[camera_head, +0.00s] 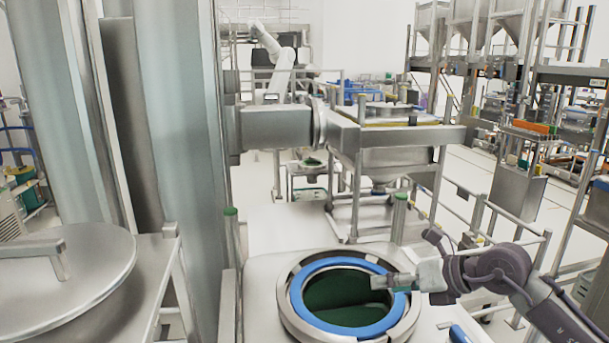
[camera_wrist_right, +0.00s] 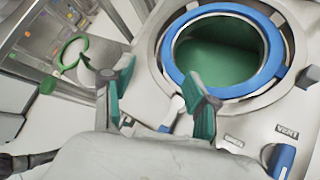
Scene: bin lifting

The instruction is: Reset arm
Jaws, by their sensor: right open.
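My right gripper (camera_head: 388,281) reaches in from the right, and its tip overlaps the right part of a round port with a blue ring (camera_head: 295,293) in the head view. In the right wrist view my right gripper (camera_wrist_right: 163,84) shows two teal-padded fingers spread apart with nothing between them. The blue ring (camera_wrist_right: 277,45) lies beyond the fingers there, around an open hole with a dark green inside (camera_wrist_right: 215,55). I cannot tell whether the gripper touches the ring. My left gripper is not in view.
A large round metal lid (camera_head: 90,285) with a handle lies at the left. A tall steel column (camera_head: 180,150) stands behind it. A metal hopper (camera_head: 385,160) on a frame stands farther back. A blue handle (camera_wrist_right: 283,160) sits near the port. Railings (camera_head: 475,212) stand behind my right arm.

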